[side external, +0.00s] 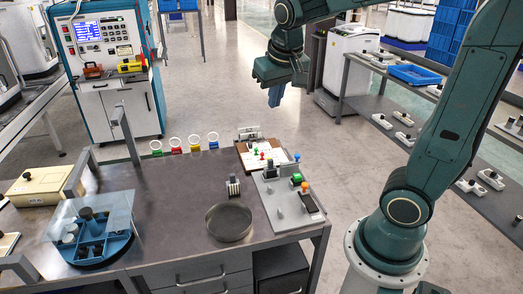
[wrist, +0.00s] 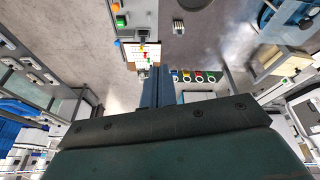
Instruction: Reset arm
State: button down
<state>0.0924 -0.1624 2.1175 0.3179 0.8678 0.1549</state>
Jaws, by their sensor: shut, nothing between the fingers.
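My gripper (side external: 275,97) hangs in the air at the upper middle of the side view, beyond the far right corner of the workbench (side external: 176,193). Its blue fingers point down and are closed together with nothing between them. My gripper touches nothing that I can see.
The bench holds a round metal dish (side external: 229,222), a grey panel with knobs (side external: 286,205), a clipboard (side external: 264,155), coloured rings (side external: 194,143) and a blue rack under a clear cover (side external: 93,246). A cabinet (side external: 105,75) stands behind. Shelves (side external: 385,120) line the right; floor around my gripper is clear.

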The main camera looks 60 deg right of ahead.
jog(key=s+a+n+t+y, duration=0.2)
jog(key=s+a+n, duration=0.4)
jog(key=s, duration=0.8)
jog(key=a, duration=0.3)
jog(key=shift+f+t+y, duration=0.25)
jog(key=shift+t+y, duration=0.05)
